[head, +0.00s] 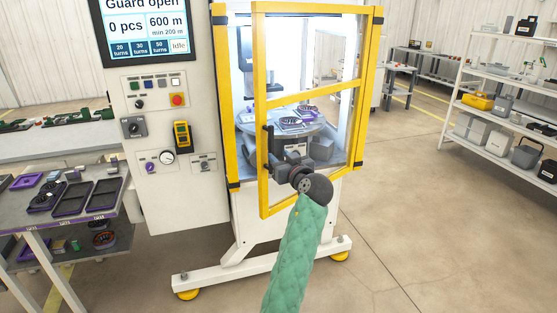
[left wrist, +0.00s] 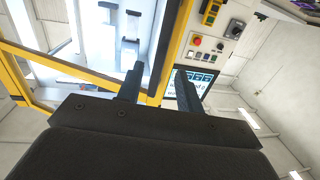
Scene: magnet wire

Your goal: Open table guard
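The table guard (head: 262,110) is a yellow-framed clear door on the front of the white machine. It stands ajar, its left edge swung out from the fixed yellow frame (head: 220,100). A black upright handle (head: 268,143) sits on its left post. My left gripper (head: 276,166) is at the handle's lower end in the head view; whether it touches cannot be told. In the left wrist view, the left gripper's fingers (left wrist: 158,88) are apart, with a yellow post (left wrist: 172,45) seen between them and nothing clearly gripped. My right gripper is out of view.
The machine's screen (head: 145,28) reads "Guard open". A round table (head: 282,122) with parts stands inside. A bench with dark trays (head: 72,198) is at the left, and a shelf (head: 500,110) at the right. The floor (head: 400,220) right of the machine is clear.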

